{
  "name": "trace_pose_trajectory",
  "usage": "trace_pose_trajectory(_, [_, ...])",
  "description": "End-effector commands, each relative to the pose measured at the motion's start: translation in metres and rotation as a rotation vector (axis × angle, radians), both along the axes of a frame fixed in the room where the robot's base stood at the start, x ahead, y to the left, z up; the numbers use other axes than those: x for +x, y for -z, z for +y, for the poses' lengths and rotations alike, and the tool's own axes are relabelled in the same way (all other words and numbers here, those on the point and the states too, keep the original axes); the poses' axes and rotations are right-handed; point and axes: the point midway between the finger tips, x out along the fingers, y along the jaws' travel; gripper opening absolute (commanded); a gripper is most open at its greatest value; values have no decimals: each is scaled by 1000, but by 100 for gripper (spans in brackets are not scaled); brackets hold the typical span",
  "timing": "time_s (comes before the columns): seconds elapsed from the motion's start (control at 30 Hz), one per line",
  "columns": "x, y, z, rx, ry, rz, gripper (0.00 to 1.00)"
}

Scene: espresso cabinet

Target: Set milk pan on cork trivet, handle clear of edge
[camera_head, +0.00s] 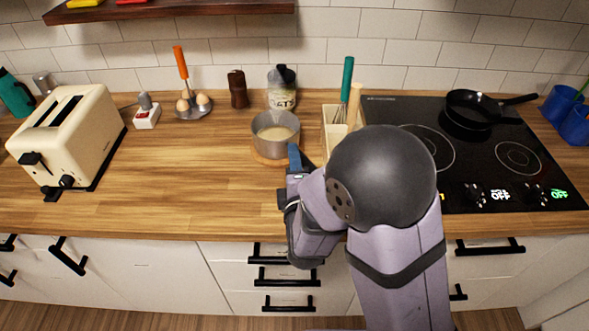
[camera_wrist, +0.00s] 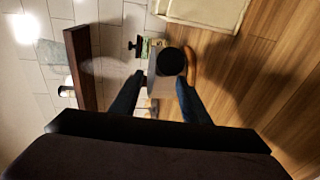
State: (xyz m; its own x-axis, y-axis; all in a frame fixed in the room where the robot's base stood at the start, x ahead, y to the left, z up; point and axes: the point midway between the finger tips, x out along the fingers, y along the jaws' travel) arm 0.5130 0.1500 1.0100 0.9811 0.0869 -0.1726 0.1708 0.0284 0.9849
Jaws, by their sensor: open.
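The grey milk pan (camera_head: 262,138) holds a pale liquid and stands at the back middle of the counter. The round cork trivet (camera_head: 265,158) shows as a tan rim under the pan's front left side. My gripper (camera_head: 293,160) is just in front of the pan at its right side. In the wrist view, my gripper (camera_wrist: 161,82) is open, its two fingers apart on either side of a dark round end (camera_wrist: 172,62), which looks like the pan's handle. The handle is hidden in the head view by my gripper and arm. I cannot tell whether the fingers touch it.
A wooden utensil box (camera_head: 332,135) with whisk and tools stands right of the pan, close by. The hob (camera_head: 470,150) with a black frying pan (camera_head: 470,108) lies beyond. An oats jar (camera_head: 281,90) stands behind.

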Motion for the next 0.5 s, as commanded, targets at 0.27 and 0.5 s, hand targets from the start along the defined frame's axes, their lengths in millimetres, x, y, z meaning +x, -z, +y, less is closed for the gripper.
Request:
trace_pose_trajectory(0.27, [-3,-5,0,-2,5,5,42])
trace_pose_trajectory(0.5, [-10,-7,0,-1,5,5,42])
